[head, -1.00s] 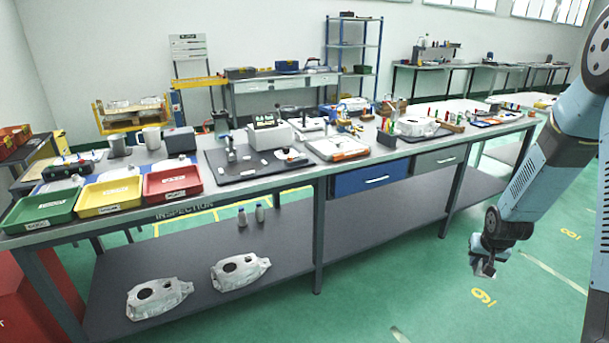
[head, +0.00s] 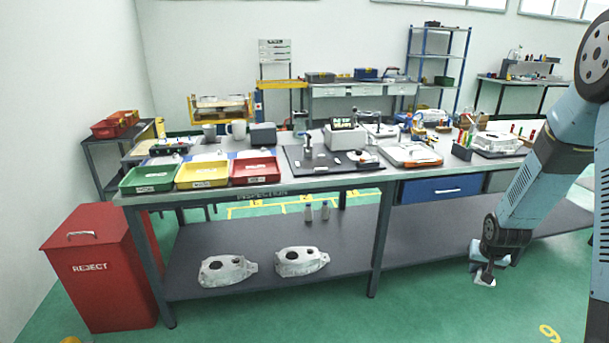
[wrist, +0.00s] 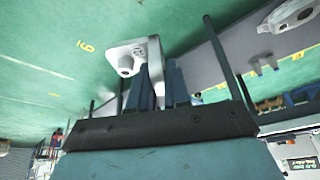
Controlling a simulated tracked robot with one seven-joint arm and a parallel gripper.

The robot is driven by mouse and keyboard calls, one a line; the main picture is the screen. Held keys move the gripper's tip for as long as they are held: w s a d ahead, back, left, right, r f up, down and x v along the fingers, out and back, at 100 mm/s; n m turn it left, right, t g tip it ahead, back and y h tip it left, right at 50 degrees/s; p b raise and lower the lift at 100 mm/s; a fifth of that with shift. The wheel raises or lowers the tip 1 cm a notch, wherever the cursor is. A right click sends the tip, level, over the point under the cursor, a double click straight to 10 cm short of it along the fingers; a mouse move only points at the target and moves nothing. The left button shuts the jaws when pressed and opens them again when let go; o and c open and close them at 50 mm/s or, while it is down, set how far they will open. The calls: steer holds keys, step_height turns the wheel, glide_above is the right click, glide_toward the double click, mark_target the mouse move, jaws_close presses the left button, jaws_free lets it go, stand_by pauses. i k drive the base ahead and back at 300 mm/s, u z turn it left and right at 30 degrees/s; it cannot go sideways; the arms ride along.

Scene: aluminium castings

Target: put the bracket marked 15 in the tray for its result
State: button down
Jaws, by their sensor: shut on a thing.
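My gripper (head: 484,270) hangs at the right, in front of the bench and above the green floor. It is shut on a pale aluminium bracket (head: 484,280), which shows larger in the wrist view (wrist: 124,62) as a plate with a round boss beyond the fingers (wrist: 160,88). No number is readable on it. A green tray (head: 148,187), a yellow tray (head: 202,182) and a red tray (head: 255,179) stand side by side on the bench's left end, far left of my gripper. Their labels are too small to read.
A red bin (head: 100,285) marked REJECT stands left of the bench (head: 330,180). A dark mat (head: 310,163) with small parts lies right of the trays. Two large castings (head: 301,262) lie on the lower shelf. The floor before the bench is clear.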

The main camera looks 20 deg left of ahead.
mark_target(204, 174)
steer(key=z, duration=1.5)
steer(key=i, duration=0.15)
steer(key=u, duration=2.5)
